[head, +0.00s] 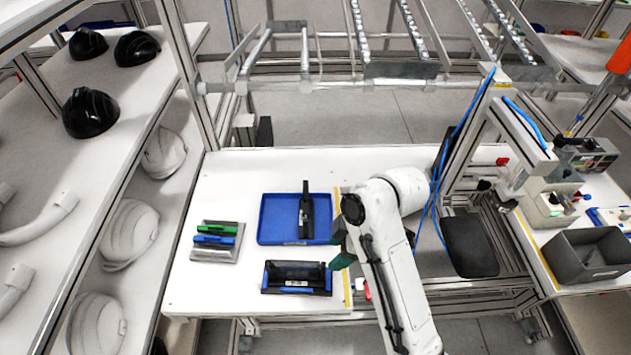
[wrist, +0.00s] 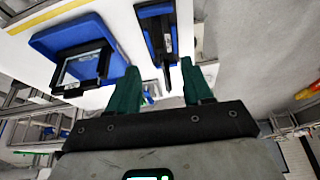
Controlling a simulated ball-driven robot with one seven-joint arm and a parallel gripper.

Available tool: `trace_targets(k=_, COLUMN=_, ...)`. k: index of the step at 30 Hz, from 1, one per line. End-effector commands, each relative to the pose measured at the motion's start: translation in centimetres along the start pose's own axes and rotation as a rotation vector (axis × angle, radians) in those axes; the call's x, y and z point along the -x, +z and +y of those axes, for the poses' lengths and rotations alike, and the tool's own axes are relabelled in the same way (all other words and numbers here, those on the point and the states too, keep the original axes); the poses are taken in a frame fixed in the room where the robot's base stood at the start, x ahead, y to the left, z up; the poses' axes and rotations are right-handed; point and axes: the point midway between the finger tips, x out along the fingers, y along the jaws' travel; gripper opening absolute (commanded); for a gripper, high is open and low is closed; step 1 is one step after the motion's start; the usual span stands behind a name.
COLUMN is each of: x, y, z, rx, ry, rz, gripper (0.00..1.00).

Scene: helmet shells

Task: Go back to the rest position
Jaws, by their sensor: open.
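My gripper (head: 343,246) is over the right part of the white table, just right of the blue tray and the black-and-blue fixture in the head view. Its green fingers also show in the wrist view (wrist: 162,88), spread apart, with no object clearly held between them. My white arm reaches in from the lower right and bends at the elbow above the table edge.
A blue tray (head: 268,232) holds a black part (head: 306,212). A black-and-blue fixture (head: 297,290) lies in front of it. A grey holder (head: 214,254) with green and blue pieces is left. Black helmet shells (head: 90,112) sit on the left shelf. A metal frame stands right.

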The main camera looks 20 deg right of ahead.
Motion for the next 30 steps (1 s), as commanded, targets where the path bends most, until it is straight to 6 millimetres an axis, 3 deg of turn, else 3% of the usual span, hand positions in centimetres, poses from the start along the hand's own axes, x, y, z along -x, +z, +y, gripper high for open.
trace_targets(k=5, x=-0.1, y=0.2, z=-0.1, rx=-0.008, ry=0.0, rz=-0.002, gripper=0.5)
trace_targets(k=8, x=-1.0, y=1.7, z=-1.0, rx=-0.071, ry=0.006, rz=-0.019, gripper=0.5)
trace_targets(k=11, x=-2.5, y=4.9, z=-2.9, rx=-0.222, ry=0.025, rz=-0.06, gripper=0.5)
trace_targets(k=15, x=-4.7, y=11.0, z=-7.2, rx=-0.534, ry=0.085, rz=-0.138, gripper=0.5)
trace_targets(k=21, x=-5.5, y=18.2, z=-13.4, rx=-0.944, ry=0.204, rz=-0.228, gripper=0.5)
trace_targets(k=25, x=-5.3, y=20.8, z=-16.1, rx=-1.116, ry=0.269, rz=-0.258, gripper=0.5)
trace_targets(k=30, x=-4.9, y=22.1, z=-17.5, rx=-1.212, ry=0.31, rz=-0.27, gripper=0.5)
